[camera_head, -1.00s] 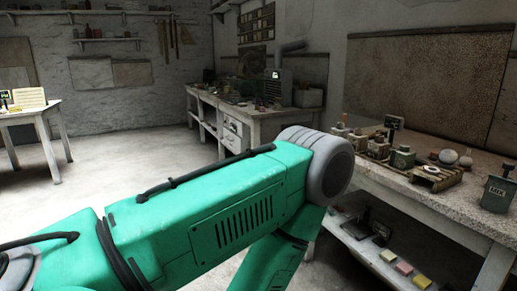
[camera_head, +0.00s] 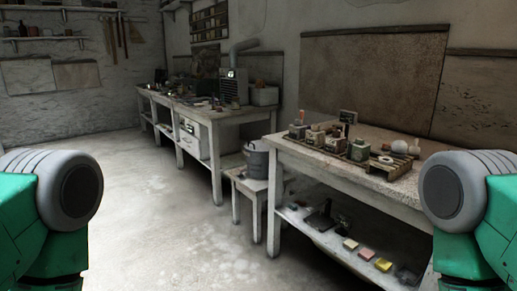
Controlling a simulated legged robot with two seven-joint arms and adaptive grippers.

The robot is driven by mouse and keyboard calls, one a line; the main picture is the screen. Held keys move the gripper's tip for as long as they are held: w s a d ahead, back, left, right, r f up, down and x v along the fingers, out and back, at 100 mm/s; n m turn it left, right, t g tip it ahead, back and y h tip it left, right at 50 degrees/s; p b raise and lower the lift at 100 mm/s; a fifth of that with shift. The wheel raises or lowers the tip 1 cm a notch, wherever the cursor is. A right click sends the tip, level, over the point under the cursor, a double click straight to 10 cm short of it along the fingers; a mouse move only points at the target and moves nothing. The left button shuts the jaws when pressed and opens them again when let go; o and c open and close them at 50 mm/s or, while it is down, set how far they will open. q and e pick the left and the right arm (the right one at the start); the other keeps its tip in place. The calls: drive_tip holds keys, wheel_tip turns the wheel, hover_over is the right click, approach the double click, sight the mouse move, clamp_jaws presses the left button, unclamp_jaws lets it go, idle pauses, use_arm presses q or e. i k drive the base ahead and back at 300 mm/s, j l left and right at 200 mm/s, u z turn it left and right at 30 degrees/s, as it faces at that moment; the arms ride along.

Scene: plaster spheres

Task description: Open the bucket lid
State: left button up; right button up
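A grey bucket (camera_head: 257,161) stands upright on a small low white stool (camera_head: 247,184), between the two benches. Its top looks covered by a lid, but it is too small to tell clearly. My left arm shows at the left edge and my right arm at the right edge, as green links with grey round joints. Neither gripper is in view, and both arms are well apart from the bucket.
The right workbench (camera_head: 349,177) holds a wooden tray (camera_head: 357,160) with small bottles and blocks, and its lower shelf holds coloured blocks (camera_head: 366,254). A long bench (camera_head: 205,113) stands behind. The floor (camera_head: 165,205) ahead is clear.

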sight(261, 143)
drive_tip(key=z, duration=0.35)
drive_tip(key=i+j+z, duration=0.9)
drive_tip(key=k+l, duration=0.1)
